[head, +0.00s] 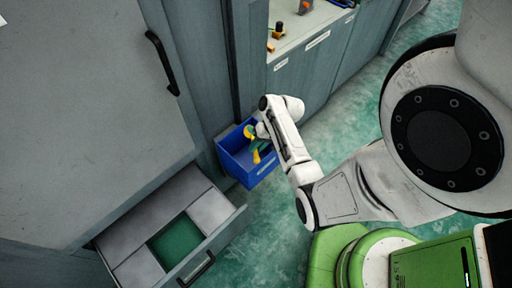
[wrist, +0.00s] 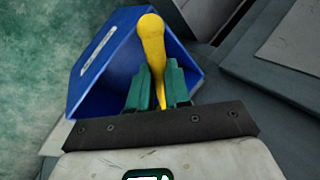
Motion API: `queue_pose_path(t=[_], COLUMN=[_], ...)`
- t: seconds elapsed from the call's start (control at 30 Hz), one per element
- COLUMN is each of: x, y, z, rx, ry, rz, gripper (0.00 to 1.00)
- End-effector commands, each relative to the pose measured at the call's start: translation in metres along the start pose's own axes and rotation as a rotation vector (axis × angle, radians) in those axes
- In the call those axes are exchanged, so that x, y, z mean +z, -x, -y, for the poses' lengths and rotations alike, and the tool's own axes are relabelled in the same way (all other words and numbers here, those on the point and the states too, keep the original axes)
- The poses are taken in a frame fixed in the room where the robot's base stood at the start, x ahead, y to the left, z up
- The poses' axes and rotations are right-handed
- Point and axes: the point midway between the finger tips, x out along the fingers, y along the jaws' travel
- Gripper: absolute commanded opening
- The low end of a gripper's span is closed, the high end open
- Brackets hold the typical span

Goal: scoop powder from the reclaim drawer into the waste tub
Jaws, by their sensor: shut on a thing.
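My gripper (wrist: 160,78) is shut on a yellow scoop (wrist: 152,42), with its teal fingers on either side of it. In the head view the scoop (head: 262,152) shows at the blue waste tub (head: 235,170), partly hidden by my gripper (head: 256,142). The wrist view shows the tub (wrist: 88,80) behind the scoop. I cannot tell whether the scoop carries powder or whether powder lies in the tub. The reclaim drawer (head: 128,238) is pulled open at the lower left. It has light grey panels around a green middle section (head: 177,243); whether that is powder is unclear.
A large grey cabinet (head: 80,100) with a black handle (head: 162,62) stands left, above the drawer. A counter (head: 310,25) with small orange and black parts is at the top. Green floor (head: 270,220) is clear between the drawer and my base.

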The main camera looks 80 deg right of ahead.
Motion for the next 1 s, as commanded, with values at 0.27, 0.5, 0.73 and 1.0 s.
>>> queue_pose_path(t=[0.27, 0.5, 0.73, 1.0], x=[-0.002, -0.001, -0.001, -0.001], y=[-0.008, -0.013, -0.014, -0.013], z=[-0.01, -0.014, -0.016, -0.015], rx=[-0.246, -0.389, -0.491, -0.542], ry=[-0.002, -0.002, -0.001, 0.002], rz=[0.001, 0.007, 0.011, 0.011], gripper=[0.0, 0.0, 0.0, 0.0])
